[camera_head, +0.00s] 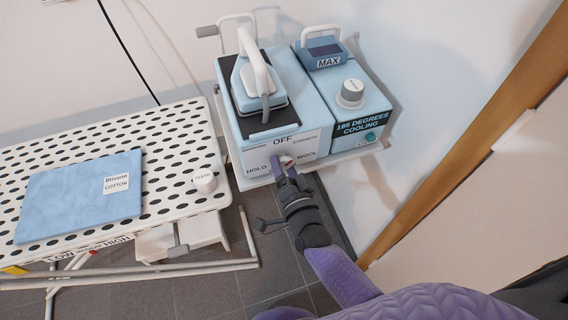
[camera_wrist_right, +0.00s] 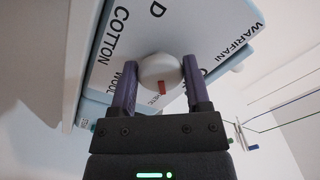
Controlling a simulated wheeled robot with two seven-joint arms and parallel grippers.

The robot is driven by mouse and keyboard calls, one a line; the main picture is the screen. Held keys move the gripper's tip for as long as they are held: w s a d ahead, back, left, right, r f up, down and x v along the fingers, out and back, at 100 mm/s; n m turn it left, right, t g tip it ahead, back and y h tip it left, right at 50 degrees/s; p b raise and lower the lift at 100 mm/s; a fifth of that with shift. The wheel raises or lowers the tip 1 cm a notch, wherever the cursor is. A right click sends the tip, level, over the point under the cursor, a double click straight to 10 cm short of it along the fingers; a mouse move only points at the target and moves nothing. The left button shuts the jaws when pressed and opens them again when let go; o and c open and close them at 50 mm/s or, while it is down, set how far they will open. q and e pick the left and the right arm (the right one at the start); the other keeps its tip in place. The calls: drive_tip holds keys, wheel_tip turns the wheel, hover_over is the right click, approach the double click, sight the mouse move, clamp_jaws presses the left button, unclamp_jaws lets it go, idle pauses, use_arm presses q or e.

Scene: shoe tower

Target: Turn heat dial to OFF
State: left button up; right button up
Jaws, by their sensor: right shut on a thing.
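The heat dial (camera_head: 286,160) is a round white knob on the front panel (camera_head: 264,157) of the light-blue iron station. My left gripper is not in view.
An iron (camera_head: 257,82) rests on top of the station. A blue cooling unit (camera_head: 346,90) with a grey-white knob (camera_head: 351,92) stands right beside it. An ironing board (camera_head: 175,150) with a folded blue cloth (camera_head: 75,195) is at left. A wooden-edged wall is at right.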

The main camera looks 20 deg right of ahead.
drive_tip(key=n+p, duration=0.1)
drive_tip(key=n, duration=0.4)
drive_tip(key=shift+d+f+n, duration=0.1)
drive_tip(key=shift+f+n, duration=0.05)
drive_tip(key=shift+n, duration=2.25)
drive_tip(key=shift+p, duration=0.3)
drive_tip(key=o, duration=1.3)
drive_tip(key=s+p, duration=0.2)
drive_tip(key=s, duration=0.8)
drive_tip(key=shift+d, duration=0.2)
